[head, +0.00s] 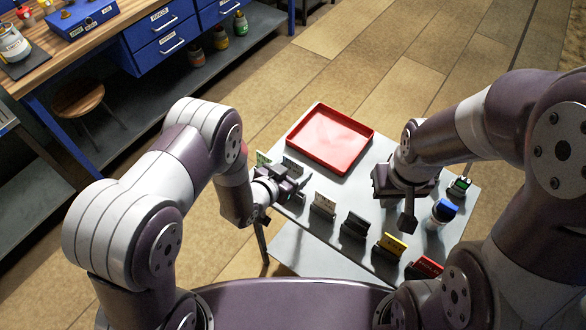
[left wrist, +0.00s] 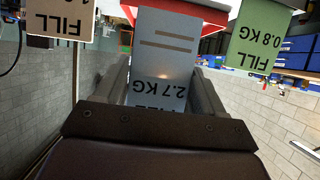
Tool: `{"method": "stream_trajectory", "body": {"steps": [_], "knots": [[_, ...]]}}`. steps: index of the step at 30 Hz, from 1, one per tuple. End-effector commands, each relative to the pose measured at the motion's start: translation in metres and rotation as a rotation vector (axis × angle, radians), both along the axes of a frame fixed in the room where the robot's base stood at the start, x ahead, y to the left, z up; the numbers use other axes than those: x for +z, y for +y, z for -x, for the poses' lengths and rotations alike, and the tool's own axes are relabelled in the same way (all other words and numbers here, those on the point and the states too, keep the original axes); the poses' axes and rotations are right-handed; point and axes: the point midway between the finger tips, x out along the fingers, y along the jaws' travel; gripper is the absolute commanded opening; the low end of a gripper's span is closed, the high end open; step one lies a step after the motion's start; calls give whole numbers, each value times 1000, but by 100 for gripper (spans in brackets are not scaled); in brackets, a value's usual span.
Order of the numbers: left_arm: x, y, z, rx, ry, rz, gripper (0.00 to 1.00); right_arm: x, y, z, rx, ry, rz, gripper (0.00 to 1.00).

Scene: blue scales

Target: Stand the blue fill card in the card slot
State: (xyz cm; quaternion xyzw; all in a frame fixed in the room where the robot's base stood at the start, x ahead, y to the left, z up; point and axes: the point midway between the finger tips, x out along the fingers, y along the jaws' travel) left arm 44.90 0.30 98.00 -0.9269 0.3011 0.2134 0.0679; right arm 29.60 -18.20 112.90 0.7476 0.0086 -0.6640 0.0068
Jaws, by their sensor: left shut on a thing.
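The blue-grey fill card (left wrist: 165,60), marked 2.7 KG, is between the fingers of my left gripper (left wrist: 165,85), which is shut on it. In the head view my left gripper (head: 292,187) is at the left edge of the grey table, beside the row of cards; the card there is partly hidden by the gripper. I cannot tell whether its foot rests in a holder. A green card (left wrist: 257,40) marked 0.8 KG and a cream card (left wrist: 60,18) stand on either side. My right gripper (head: 408,212) hangs over the table's right half; its fingers are unclear.
A red tray (head: 330,137) lies at the table's back. Cards in dark holders line the front: cream (head: 324,203), dark (head: 355,224), yellow (head: 392,244) and red (head: 428,267). A blue-capped jar (head: 441,212) stands at right. A workbench (head: 70,72) is far left.

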Motion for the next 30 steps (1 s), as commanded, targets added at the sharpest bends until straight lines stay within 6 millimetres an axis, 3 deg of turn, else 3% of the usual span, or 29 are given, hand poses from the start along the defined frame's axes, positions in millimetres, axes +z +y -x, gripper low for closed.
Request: {"method": "stream_trajectory", "body": {"steps": [16,30], "knots": [[-48,0,0,1,-1,0,40,-44,0,0,0,0,0,0],[-52,0,0,1,-1,0,40,-47,0,0,0,0,0,0]]}}
